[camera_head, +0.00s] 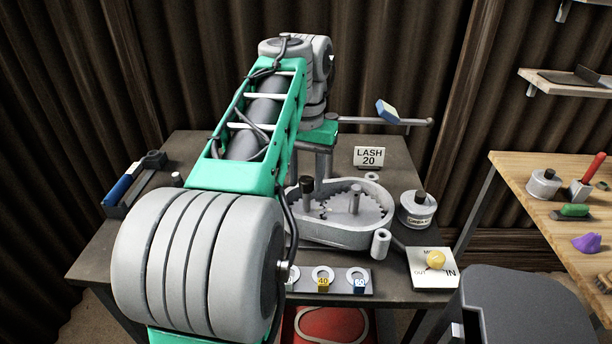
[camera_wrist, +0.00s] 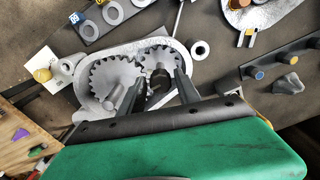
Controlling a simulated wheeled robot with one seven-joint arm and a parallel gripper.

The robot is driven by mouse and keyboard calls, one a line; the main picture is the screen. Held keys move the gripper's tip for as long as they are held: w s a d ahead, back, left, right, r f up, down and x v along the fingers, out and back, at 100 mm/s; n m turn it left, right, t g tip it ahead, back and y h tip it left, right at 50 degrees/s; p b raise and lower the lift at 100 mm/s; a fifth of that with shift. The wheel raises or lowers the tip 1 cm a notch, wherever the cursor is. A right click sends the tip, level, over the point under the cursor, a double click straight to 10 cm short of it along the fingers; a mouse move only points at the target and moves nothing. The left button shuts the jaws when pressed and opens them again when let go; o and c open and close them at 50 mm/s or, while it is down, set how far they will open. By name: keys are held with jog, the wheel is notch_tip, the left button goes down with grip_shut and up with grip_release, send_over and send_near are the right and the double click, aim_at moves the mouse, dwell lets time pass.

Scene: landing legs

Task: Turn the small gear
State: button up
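The small toothed gear (camera_wrist: 158,55) lies in the right end of a pale gear housing (camera_wrist: 82,88) in the wrist view. A dark knob (camera_wrist: 160,80) stands on it. The larger gear (camera_wrist: 105,75) lies to its left. In the head view the housing (camera_head: 335,238) sits on the dark table, with the dark-topped knob (camera_head: 307,185) at its left and a grey post (camera_head: 355,200) near its middle. My gripper (camera_wrist: 159,76) is open, its fingers apart on either side of the knob. I cannot tell whether they touch it. My arm hides part of the housing's left side.
A yellow knob on a white IN/OUT plate (camera_head: 432,276) stands to the right of the housing, near a round canister (camera_head: 417,212). Tagged rings (camera_head: 323,278) lie in front. A LASH 20 sign (camera_head: 369,157) stands behind. A blue-handled tool (camera_head: 125,185) lies at left.

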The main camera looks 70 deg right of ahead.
jog(key=shift+o, duration=0.9)
notch_tip(320, 180, up, 8)
jog(key=p, duration=0.7)
jog(key=shift+f, duration=0.1)
jog(key=w+a+f+n+t+h+p, duration=0.1)
jog(key=w+a+f+n, duration=0.3)
jog(key=w+a, duration=0.6)
jog(key=w+a+f+n+p, duration=0.1)
jog(key=w+a+n, duration=0.6)
jog(key=w, duration=0.6)
jog(key=w+a+f+n+t, duration=0.1)
jog(key=a+f+n, duration=0.2)
jog(key=a, duration=0.9)
jog(key=w+a+f+n+t+y+p, duration=0.1)
jog(key=a+f+n, duration=0.3)
jog(key=a, duration=0.7)
jog(key=shift+a+f+n+p, duration=0.3)
jog(key=shift+a, duration=0.1)
